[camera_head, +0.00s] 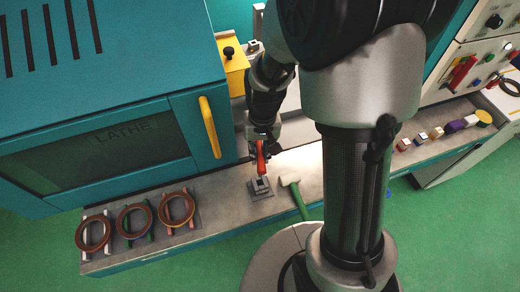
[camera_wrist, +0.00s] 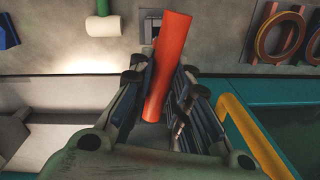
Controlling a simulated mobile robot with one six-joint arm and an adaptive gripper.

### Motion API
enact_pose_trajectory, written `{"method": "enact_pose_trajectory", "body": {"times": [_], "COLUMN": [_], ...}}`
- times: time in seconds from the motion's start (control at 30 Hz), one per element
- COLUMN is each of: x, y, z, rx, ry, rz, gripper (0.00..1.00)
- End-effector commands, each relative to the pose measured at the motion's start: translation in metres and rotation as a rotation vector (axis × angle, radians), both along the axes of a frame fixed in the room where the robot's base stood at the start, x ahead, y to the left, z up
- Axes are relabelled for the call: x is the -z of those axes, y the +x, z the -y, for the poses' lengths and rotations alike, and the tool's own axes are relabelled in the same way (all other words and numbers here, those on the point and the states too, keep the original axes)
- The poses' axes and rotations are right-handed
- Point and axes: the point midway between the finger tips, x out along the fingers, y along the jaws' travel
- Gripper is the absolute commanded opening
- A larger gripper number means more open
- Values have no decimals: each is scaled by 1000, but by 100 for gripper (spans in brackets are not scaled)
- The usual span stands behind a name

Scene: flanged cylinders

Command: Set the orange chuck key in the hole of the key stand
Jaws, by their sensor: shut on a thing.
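The orange chuck key (camera_head: 261,160) is held in my gripper (camera_head: 262,143), above the bench. In the wrist view the orange key (camera_wrist: 168,70) stands out between the two fingers of my gripper (camera_wrist: 160,88), slightly tilted in the picture. The key stand (camera_head: 261,187) is a grey block on a flat plate on the bench, just below the key in the head view.
A mallet with a green handle (camera_head: 299,199) lies right of the stand. Brown rings on cradles (camera_head: 135,220) stand at the bench's left. The teal lathe (camera_head: 110,110) with its yellow handle (camera_head: 210,127) rises behind. Several small coloured blocks (camera_head: 437,132) sit at the right.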

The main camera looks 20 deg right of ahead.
Motion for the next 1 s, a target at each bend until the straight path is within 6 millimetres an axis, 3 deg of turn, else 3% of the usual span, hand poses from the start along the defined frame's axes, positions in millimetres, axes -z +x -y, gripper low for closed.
{"method": "enact_pose_trajectory", "body": {"times": [0.7,1.0], "x": [75,87], "y": [0,0], "z": [0,0], "rx": [0,0], "ry": [0,0], "rz": [-1,0], "gripper": [0,0]}}
